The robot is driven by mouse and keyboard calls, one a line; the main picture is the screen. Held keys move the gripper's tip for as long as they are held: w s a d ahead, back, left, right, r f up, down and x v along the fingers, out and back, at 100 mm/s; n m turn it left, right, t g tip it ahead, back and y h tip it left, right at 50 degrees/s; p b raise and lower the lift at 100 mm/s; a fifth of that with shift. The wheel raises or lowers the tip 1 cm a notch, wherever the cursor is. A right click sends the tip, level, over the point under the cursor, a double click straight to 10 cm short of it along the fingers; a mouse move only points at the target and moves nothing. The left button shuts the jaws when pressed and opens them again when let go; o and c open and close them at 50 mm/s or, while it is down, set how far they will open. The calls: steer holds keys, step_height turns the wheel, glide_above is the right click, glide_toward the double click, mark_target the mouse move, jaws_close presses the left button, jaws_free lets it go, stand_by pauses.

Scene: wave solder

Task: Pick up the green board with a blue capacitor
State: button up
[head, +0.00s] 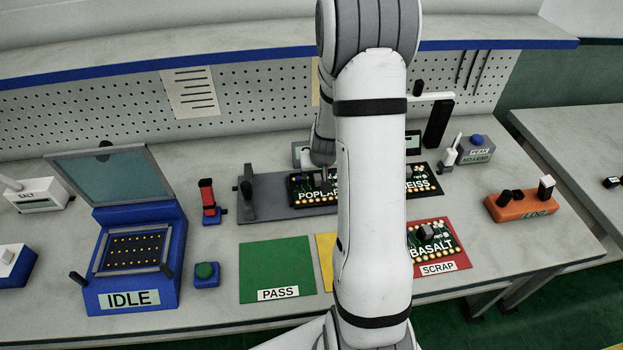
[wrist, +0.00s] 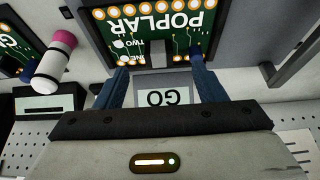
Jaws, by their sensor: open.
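A green board marked POPLAR (head: 318,195) sits on the grey fixture in the head view, partly behind my arm. It also fills the top of the wrist view (wrist: 145,30), with gold pads and a grey block (wrist: 158,56) at its near edge. My gripper (wrist: 160,84) is open, its two blue fingers spread on either side of that block; I cannot tell whether they touch. A small dark blue patch shows by the right fingertip; I cannot tell if it is a capacitor. A second board ending in EISS (head: 418,184) lies right of my arm, and a BASALT board (head: 430,238) lies on the red mat.
The red SCRAP mat (head: 460,262), green PASS mat (head: 275,262) and a yellow mat (head: 326,255) lie in front. A blue IDLE machine (head: 130,285) stands left. A white cylinder with a pink cap (wrist: 55,60) is beside the board in the wrist view.

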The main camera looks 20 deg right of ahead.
mark_target(318, 181)
steer(key=b+x, duration=0.3)
steer(key=x, duration=0.4)
steer(key=shift+d, duration=0.15)
steer(key=shift+r, duration=0.1)
steer(key=shift+c, duration=0.4)
steer(key=c, duration=1.2)
